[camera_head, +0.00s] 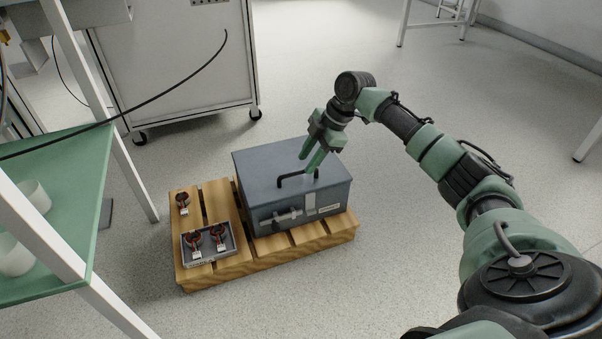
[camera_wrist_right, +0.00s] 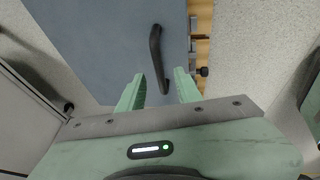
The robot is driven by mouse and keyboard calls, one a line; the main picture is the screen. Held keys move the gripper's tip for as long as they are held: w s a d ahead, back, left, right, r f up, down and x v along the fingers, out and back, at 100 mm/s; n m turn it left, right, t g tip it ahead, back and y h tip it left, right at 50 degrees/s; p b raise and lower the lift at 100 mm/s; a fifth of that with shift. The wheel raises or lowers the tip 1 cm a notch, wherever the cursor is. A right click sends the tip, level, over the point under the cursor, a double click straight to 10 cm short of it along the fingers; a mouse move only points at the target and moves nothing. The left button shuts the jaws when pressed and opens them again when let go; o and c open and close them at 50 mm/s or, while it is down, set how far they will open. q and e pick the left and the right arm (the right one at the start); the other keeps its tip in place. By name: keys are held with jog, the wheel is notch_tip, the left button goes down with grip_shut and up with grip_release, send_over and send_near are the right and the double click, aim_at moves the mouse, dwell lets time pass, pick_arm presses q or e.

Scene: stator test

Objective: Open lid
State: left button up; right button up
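A grey-blue box with a closed lid (camera_head: 262,163) stands on a wooden pallet (camera_head: 327,239). A black bar handle (camera_head: 297,179) is on top of the lid, and latches (camera_head: 283,217) show on its front. My right gripper (camera_head: 312,167) is over the lid at the handle, fingers pointing down. In the right wrist view the green fingers (camera_wrist_right: 158,88) are open, with the near end of the handle (camera_wrist_right: 156,60) between them. I cannot tell whether they touch it. My left gripper is in neither view.
A small grey tray (camera_head: 209,257) with red-and-black parts sits on the pallet left of the box, and another such part (camera_head: 183,202) lies behind it. A green-topped table (camera_head: 75,215) stands at the left, a white cabinet (camera_head: 175,60) behind. The floor right of the pallet is clear.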

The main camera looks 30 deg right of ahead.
aim_at(300, 171)
jog(key=shift+b+x, duration=0.7)
jog(key=shift+x, duration=0.9)
grip_shut()
